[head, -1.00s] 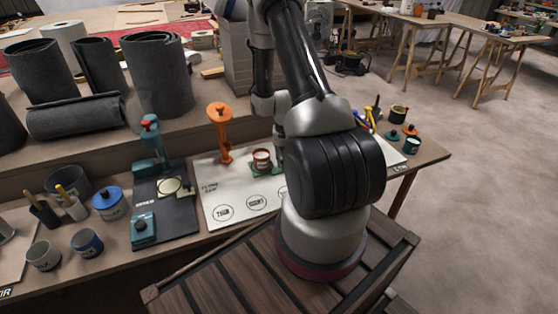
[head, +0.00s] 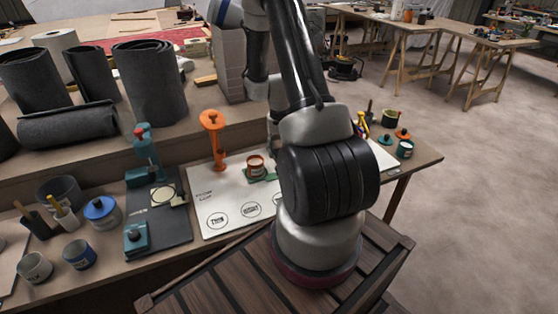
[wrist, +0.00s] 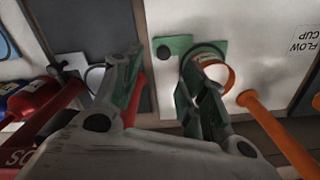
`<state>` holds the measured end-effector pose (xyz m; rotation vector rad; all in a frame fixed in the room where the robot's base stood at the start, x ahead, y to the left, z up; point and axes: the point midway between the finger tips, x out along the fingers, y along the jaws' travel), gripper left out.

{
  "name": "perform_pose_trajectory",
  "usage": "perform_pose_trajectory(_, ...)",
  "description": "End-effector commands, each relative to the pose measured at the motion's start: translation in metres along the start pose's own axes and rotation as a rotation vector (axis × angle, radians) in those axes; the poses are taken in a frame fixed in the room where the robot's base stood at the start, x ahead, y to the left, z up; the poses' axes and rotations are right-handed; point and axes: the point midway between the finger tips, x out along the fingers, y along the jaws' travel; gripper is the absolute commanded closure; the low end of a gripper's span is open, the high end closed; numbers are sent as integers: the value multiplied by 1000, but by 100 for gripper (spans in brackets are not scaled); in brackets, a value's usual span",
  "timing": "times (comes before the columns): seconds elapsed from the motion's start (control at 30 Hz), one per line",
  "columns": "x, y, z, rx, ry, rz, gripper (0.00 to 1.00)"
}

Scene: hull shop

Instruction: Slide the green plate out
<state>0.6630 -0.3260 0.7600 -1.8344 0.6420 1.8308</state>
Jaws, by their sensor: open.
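The green plate (head: 266,174) lies on the white mat, under an orange-rimmed cup (head: 255,165). In the wrist view the green plate (wrist: 172,46) shows as a flat piece with a dark round hole near its left corner. The left finger is over the dark and white mat edge, and the right finger overlaps the cup in the picture. Whether it touches the cup or plate, I cannot tell. In the head view my arm hides most of the gripper.
An orange stand (head: 214,140) rises beside the cup; its post also shows in the wrist view (wrist: 280,135). A dark mat (head: 160,220) with a teal device (head: 144,150) lies to the left. Small pots (head: 404,149) stand at the right end.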

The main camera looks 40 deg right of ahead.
Motion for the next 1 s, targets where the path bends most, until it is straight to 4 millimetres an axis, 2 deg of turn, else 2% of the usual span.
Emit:
perform_pose_trajectory(0.1, -23, 0, -1, 0, 3, -1, 58)
perform_pose_trajectory(0.3, -41, 1, 0, 1, 1, 0, 58)
perform_pose_trajectory(0.9, -42, 1, 0, -8, -2, 1, 58)
perform_pose_trajectory(1.0, -42, 5, 14, -43, -57, 14, 58)
